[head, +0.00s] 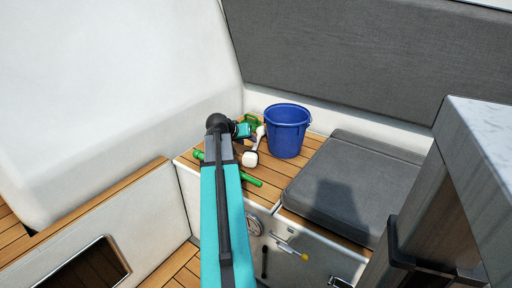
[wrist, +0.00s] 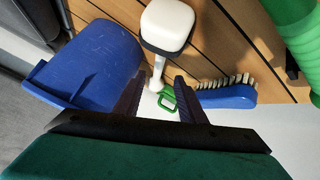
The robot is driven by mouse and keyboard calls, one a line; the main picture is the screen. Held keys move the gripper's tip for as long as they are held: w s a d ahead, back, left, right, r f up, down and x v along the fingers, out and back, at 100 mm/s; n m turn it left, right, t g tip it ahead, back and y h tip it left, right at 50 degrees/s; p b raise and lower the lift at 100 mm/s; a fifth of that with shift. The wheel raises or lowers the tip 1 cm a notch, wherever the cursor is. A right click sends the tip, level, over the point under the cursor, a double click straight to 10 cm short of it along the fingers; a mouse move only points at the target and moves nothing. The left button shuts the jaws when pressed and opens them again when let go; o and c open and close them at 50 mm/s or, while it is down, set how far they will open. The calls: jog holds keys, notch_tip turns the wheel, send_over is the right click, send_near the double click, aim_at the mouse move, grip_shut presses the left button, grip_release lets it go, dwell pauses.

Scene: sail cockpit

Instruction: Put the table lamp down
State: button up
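The table lamp, with a white rounded block with a dark underside (wrist: 167,25) and a thin pale stem, is in the upper middle of the wrist view. The far end of its stem lies between my fingertips. The lamp also shows in the head view (head: 250,158) over the wooden bench, in front of the blue bucket. I cannot tell whether it lies on the wood or is held just above it. My gripper (wrist: 160,84) has its two dark fingers apart, with gaps beside the stem. In the head view my gripper (head: 243,130) is partly hidden by my arm.
A blue bucket (head: 287,130) stands right of the lamp. A blue brush (wrist: 227,95) lies on the slats. A small green item (head: 254,122) is behind the lamp. A green tube (head: 250,179) lies at the bench's front edge. A grey cushion (head: 350,185) fills the right.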

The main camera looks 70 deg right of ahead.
jog(key=shift+b+x, duration=0.3)
jog(key=shift+x, duration=1.7)
jog(key=shift+b+x, duration=0.9)
jog(key=shift+x, duration=1.75)
jog(key=shift+s, duration=0.1)
jog(key=shift+c, duration=0.2)
jog(key=shift+r, duration=0.1)
grip_shut()
